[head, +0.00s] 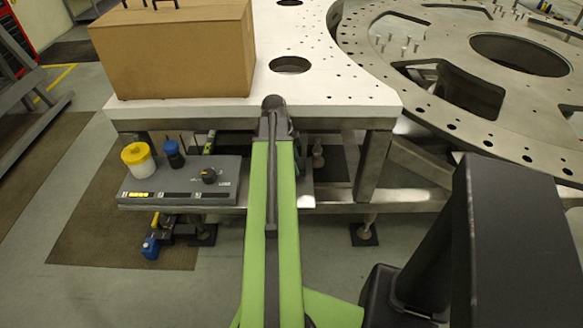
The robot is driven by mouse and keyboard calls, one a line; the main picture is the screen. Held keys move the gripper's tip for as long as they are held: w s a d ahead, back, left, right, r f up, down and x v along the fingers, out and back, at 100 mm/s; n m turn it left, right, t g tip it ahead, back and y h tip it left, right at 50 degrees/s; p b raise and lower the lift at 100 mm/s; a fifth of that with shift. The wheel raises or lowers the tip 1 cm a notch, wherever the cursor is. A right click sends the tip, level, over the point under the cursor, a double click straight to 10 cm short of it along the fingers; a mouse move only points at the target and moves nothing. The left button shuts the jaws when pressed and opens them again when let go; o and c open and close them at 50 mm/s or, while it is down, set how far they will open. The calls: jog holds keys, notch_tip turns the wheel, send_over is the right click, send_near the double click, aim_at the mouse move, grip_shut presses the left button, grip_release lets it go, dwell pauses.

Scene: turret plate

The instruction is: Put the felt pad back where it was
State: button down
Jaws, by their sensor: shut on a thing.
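I cannot make out the felt pad in the head view. My green arm reaches forward from the bottom of the picture to a dark joint at the front edge of the pale metal table (340,100). My gripper is not visible; whatever lies beyond or below that joint is hidden, including anything the gripper may hold.
A cardboard box (175,55) stands on the table's left part. A large round metal plate (440,95) with holes and pins is at right. Below the table edge, a grey shelf (140,185) carries a yellow-and-white jar (138,160), a dark bottle (174,153) and a black knob (209,175).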

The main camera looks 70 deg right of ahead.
jog(key=shift+w+a, duration=0.1)
jog(key=shift+w, duration=0.1)
jog(key=shift+f, duration=0.3)
jog(key=shift+c, duration=2.2)
grip_release()
jog(key=shift+r, duration=0.1)
jog(key=shift+r, duration=0.1)
jog(key=p+v, duration=1.2)
